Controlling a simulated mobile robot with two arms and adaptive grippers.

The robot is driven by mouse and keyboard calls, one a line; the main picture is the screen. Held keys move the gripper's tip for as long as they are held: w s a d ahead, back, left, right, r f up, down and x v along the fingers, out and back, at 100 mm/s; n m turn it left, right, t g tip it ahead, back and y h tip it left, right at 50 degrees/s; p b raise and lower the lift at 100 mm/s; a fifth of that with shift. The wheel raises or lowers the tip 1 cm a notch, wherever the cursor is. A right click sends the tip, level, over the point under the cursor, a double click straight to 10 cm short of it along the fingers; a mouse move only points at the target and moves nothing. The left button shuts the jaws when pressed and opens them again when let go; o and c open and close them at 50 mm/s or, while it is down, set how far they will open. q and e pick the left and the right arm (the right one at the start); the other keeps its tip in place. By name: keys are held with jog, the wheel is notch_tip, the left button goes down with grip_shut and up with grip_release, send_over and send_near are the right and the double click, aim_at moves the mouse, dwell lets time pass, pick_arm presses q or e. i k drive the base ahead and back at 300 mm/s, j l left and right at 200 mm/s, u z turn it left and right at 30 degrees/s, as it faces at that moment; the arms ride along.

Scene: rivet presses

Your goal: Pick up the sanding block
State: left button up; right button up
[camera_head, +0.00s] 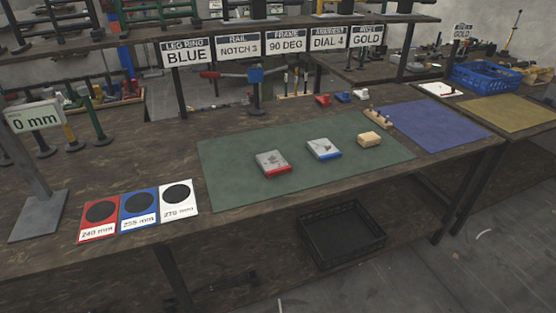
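A small tan block (369,139), which looks like the sanding block, lies on the right part of the green mat (230,165) on the workbench. To its left on the mat lie a grey-topped piece with a blue edge (323,149) and a grey-topped piece with a red edge (272,162). All three lie apart from one another. Nothing covers the tan block. Neither of my grippers shows in this view.
A blue mat (435,125) adjoins on the right, with a wooden peg strip (378,118) at its left edge. Red, blue and white cards (138,207) lie at the front left. Signs (186,54) stand behind. A black crate (341,232) sits below the bench.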

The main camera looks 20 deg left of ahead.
aim_at(368, 140)
jog(key=i+l+u, duration=0.1)
jog(key=l, duration=0.2)
jog(key=i+l+u, duration=0.25)
jog(key=l, duration=0.35)
jog(key=i+l+u, duration=0.1)
jog(key=l, duration=0.2)
jog(key=i, duration=0.05)
